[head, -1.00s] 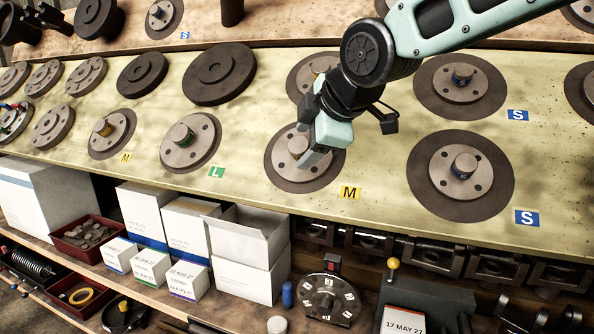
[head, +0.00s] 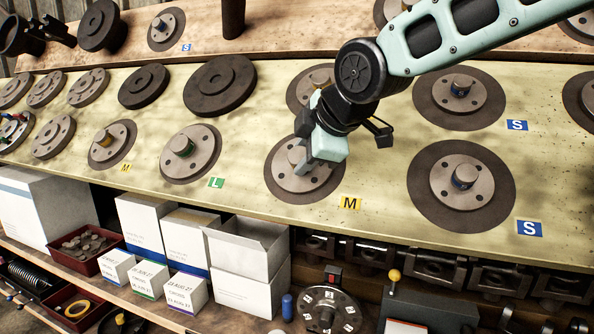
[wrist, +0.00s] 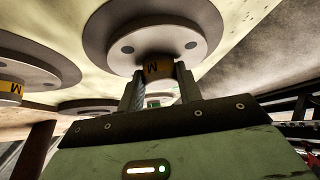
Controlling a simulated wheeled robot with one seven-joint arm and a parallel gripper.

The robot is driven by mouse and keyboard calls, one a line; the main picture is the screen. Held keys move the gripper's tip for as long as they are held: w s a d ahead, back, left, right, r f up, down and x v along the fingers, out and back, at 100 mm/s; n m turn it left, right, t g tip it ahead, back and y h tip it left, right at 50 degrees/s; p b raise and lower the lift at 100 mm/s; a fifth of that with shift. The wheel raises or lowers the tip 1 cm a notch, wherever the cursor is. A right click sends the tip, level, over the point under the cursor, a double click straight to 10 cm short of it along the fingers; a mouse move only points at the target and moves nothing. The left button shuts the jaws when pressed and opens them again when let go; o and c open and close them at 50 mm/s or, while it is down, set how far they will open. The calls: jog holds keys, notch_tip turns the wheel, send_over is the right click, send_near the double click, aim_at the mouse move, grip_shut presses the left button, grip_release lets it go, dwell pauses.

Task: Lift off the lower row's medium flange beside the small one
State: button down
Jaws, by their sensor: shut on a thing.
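The lower row's medium flange (head: 286,183) is a grey disc with bolt holes and a round hub, on a dark round pad by a yellow M label (head: 350,203). My gripper (head: 303,165) is at its hub and partly hides it. In the wrist view the gripper's two fingers (wrist: 159,88) are shut on the hub, one on each side of its yellow M band (wrist: 158,68). I cannot tell whether the flange is clear of the pad. The small flange (head: 478,185) sits to the right on its own pad, by a blue S label (head: 529,228).
A flange with a green band (head: 203,158) by a green L label sits to the left. Another small flange (head: 475,95) is in the row above. An open white box (head: 245,245) and a dial (head: 330,308) stand on the shelf below the board.

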jog(key=s+a+r, duration=0.1)
jog(key=s+r, duration=0.2)
jog(key=r, duration=0.1)
jog(key=shift+s+a+r+p, duration=0.2)
jog(key=shift+s+r+p, duration=0.05)
jog(key=shift+s+p, duration=0.15)
dwell(0.9)
jog(key=shift+s+r, duration=0.1)
jog(key=shift+r, duration=0.05)
jog(key=s+a+r+p, duration=0.1)
jog(key=s+r+p, duration=0.1)
jog(key=r, duration=0.3)
jog(key=shift+s+a+r+p, duration=0.15)
jog(key=shift+s+p, duration=0.2)
jog(key=shift+s, duration=0.25)
